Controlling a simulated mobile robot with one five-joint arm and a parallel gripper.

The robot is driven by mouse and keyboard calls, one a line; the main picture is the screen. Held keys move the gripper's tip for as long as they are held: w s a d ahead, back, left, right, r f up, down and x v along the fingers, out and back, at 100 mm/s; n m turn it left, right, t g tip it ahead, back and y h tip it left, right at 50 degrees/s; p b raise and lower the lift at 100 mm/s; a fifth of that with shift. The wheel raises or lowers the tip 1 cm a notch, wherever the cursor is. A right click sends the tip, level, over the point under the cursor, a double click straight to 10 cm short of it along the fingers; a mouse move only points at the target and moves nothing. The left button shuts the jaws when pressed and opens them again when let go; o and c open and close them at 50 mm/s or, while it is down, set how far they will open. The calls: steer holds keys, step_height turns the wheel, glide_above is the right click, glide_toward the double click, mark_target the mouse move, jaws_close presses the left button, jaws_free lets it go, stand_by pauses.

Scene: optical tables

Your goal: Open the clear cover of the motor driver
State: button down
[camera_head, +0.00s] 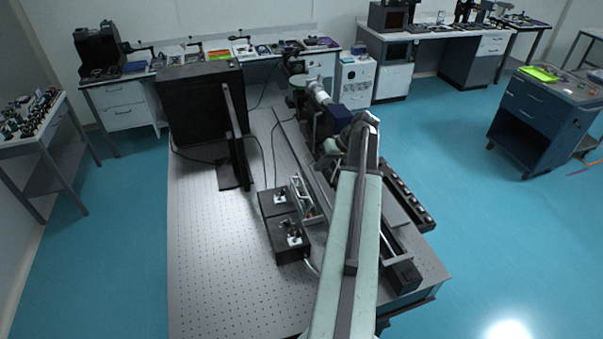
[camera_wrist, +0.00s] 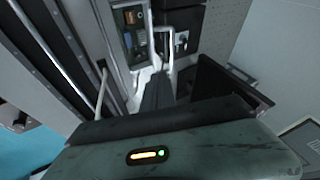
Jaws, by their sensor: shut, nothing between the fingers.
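The motor driver (camera_head: 303,197) appears to be the narrow unit with a pale metal frame on the optical table, beside two black boxes. In the wrist view its electronics (camera_wrist: 136,38) show at the top, with pale bars along their right side. The clear cover is hard to make out, and I cannot tell how far open it stands. My gripper (camera_wrist: 158,82) is shut and empty, its dark fingers pointing toward the pale bars. I cannot tell whether they touch. In the head view my arm hides the fingertips.
Two black boxes with small fittings (camera_head: 275,201) (camera_head: 289,240) stand left of the driver. A long rail stage (camera_head: 405,197) runs along the table's right side. A dark upright panel (camera_head: 237,140) stands farther back. The perforated tabletop (camera_head: 215,265) at left is clear.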

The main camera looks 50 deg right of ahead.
steer(key=s+d, duration=0.1)
steer(key=d, duration=0.1)
steer(key=b, duration=0.9)
glide_toward(303, 188)
steer(key=w+f, duration=0.3)
steer(key=f, duration=0.1)
steer(key=shift+w+a+r, duration=0.2)
steer(key=shift+w+a, duration=0.75)
steer(key=shift+a, duration=0.1)
steer(key=shift+w+a, duration=0.2)
steer(key=shift+a, duration=0.1)
